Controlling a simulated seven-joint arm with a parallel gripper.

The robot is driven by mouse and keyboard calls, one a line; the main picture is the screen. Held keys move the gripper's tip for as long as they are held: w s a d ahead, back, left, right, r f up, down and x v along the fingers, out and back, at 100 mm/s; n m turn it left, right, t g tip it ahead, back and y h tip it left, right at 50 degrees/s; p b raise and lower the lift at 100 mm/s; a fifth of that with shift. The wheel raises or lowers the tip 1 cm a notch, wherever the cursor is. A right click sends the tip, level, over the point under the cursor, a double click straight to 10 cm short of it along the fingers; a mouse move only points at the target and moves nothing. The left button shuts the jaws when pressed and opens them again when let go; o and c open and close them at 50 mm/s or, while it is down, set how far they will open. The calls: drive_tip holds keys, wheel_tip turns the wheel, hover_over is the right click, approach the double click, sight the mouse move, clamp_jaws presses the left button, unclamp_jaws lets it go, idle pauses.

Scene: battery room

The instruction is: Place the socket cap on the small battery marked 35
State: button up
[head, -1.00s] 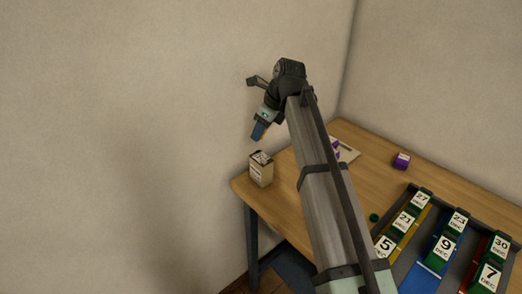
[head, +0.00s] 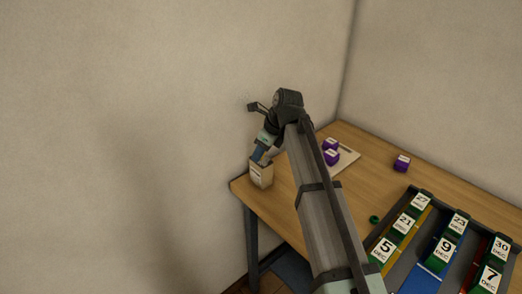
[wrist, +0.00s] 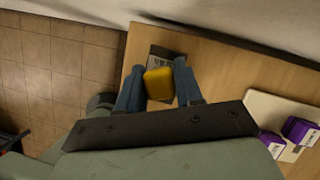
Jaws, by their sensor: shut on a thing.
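My gripper (head: 260,160) points down at the tan box (head: 261,176) on the left corner of the table, with its fingertips at the box's top. In the wrist view my gripper (wrist: 159,88) is shut on a yellow piece (wrist: 159,84), over a grey labelled surface (wrist: 160,57). I cannot tell whether the piece touches that surface, or whether it is the socket cap. Purple labelled blocks (head: 331,157) lie on a white board (head: 349,160); they also show in the wrist view (wrist: 300,130). No mark 35 is readable.
A dark rack (head: 411,265) at the right holds several green blocks with numbered DEC labels over coloured lanes. A small green round piece (head: 374,219) lies beside it. Another purple block (head: 402,162) stands farther back. Walls stand close behind the table (head: 371,138).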

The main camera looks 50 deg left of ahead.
drive_tip(key=o, duration=1)
drive_tip(key=v, duration=1.2)
drive_tip(key=shift+s+r, duration=0.1)
